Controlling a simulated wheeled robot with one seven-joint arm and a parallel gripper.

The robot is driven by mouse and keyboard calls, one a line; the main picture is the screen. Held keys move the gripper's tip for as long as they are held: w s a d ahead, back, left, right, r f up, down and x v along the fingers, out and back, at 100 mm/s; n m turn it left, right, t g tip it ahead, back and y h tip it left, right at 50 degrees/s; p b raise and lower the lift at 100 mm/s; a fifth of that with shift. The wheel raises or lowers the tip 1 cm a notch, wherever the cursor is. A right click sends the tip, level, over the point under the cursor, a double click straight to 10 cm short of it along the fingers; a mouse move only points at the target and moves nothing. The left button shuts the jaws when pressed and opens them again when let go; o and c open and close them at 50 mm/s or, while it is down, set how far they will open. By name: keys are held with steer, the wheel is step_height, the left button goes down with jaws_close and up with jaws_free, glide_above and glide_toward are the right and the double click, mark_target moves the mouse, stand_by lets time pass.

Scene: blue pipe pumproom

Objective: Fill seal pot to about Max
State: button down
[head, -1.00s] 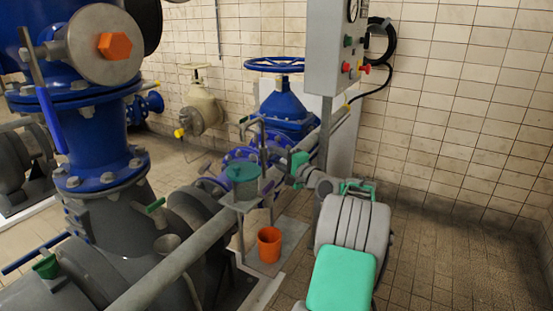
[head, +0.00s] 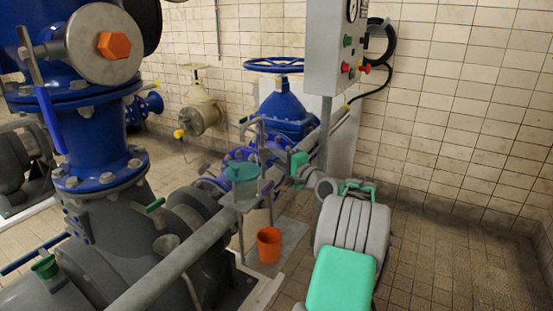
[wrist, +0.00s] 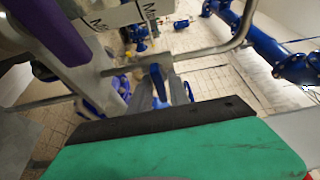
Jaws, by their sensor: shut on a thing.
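The seal pot (head: 244,190) is a small grey pot with a teal top, on a bracket beside the grey pipe in the head view. In the wrist view, its pale marked face (wrist: 105,15) is at the top left with two labels, one reading "Max". The level inside cannot be made out. My gripper (head: 285,163) is just right of the pot, pointing left. In the wrist view my gripper (wrist: 160,95) is shut on a small blue handle (wrist: 156,74). A bent metal tube (wrist: 215,45) passes beyond it. A purple part (wrist: 45,32) shows at the upper left.
An orange bucket (head: 269,244) stands low beneath the pot's bracket. Large blue pipework (head: 95,130) fills the left. The tiled floor (head: 450,260) at right is clear.

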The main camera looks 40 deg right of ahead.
steer(key=shift+f, duration=0.15)
steer(key=n+b, duration=0.1)
steer(key=b, duration=0.1)
steer(key=n+t+b, duration=0.1)
steer(key=b, duration=0.1)
steer(key=shift+f+n+b, duration=0.3)
steer(key=shift+n+b, duration=0.05)
steer(key=shift+n, duration=0.05)
steer(key=n+b, duration=0.2)
steer(key=b, duration=0.1)
steer(key=n+t+y+b, duration=0.1)
steer(key=n+b, duration=0.2)
steer(key=shift+t+b, duration=0.3)
steer(key=shift+b, duration=0.05)
steer(key=n+y+b, duration=0.1)
steer(key=n+b, duration=0.2)
steer(key=shift+t+y, duration=0.4)
steer(key=shift+r+n+y+b, duration=0.15)
steer(key=shift+n+y+b, duration=0.5)
steer(key=shift+n, duration=0.75)
steer(key=shift+r+n+y+b, duration=0.1)
steer(key=shift+n+y+b, duration=0.55)
steer(key=shift+n, duration=0.75)
steer(key=shift+r+n, duration=0.1)
steer(key=shift+n, duration=0.2)
steer(key=c, duration=1.5)
jaws_free()
